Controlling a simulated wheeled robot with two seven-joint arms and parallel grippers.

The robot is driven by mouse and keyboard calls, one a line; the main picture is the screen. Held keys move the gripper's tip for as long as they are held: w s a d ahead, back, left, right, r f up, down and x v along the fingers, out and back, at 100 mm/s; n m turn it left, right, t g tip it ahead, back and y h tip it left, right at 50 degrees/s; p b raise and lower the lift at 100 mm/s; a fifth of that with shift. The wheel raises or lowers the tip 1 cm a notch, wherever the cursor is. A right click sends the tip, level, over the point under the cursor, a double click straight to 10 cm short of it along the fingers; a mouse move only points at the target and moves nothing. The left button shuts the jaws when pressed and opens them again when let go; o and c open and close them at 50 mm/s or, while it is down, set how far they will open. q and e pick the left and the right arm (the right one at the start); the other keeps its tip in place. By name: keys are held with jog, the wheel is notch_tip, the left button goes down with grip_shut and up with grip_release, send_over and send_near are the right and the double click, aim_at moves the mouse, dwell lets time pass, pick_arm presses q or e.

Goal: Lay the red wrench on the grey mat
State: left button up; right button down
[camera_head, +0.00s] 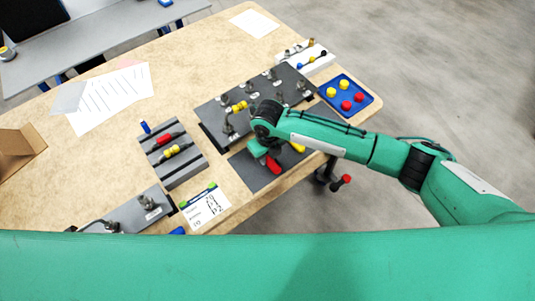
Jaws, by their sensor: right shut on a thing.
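The grey mat (256,180) lies near the front right edge of the wooden table, partly covered by my right arm. My right gripper (264,154) is over the mat, pointing down and shut. A red piece (274,166), which looks like the red wrench, shows just below it, at or close above the mat. The gripper and arm hide the rest, so I cannot tell whether it touches the mat. A yellow tool end (298,147) shows at the mat's far right part, beside my arm. My left gripper is out of view.
A dark board with metal fittings (211,110) lies behind the mat. A blue tray (365,90) with yellow and red caps is at the right. A grey rack (190,171) and a printed card (205,207) are to the left. A red-ended clamp (341,183) hangs at the edge.

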jog(key=shift+f, duration=0.4)
jog(key=c, duration=1.1)
grip_release()
jog(key=shift+c, duration=0.2)
notch_tip(320, 180, up, 14)
jog(key=b, duration=0.2)
jog(key=shift+s+f, duration=0.1)
